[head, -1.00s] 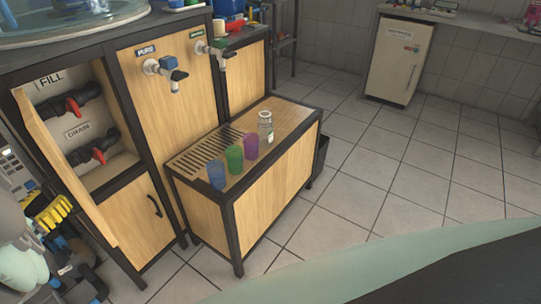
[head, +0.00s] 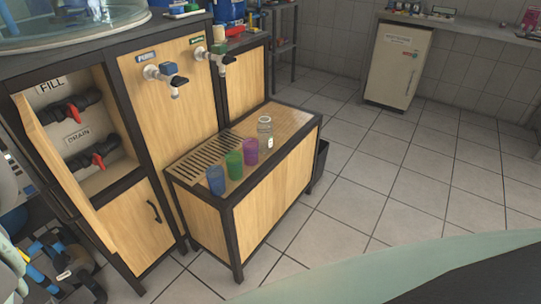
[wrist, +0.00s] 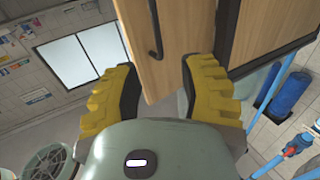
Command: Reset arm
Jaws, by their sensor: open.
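My gripper (wrist: 160,88) shows in the wrist view with its two yellow ridged fingers spread apart and nothing between them. A wooden cabinet door (wrist: 172,40) with a dark handle shows past the fingertips, apart from them. The open cabinet (head: 105,140) with the FILL and DRAIN valves stands to the right of my arm.
A low wooden bench (head: 275,190) holds a blue cup (head: 215,180), a green cup (head: 234,165), a purple cup (head: 251,152) and a clear bottle (head: 265,132). Two taps hang above. The tiled floor (head: 400,190) to the right is clear. A white cabinet (head: 397,63) stands at the back.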

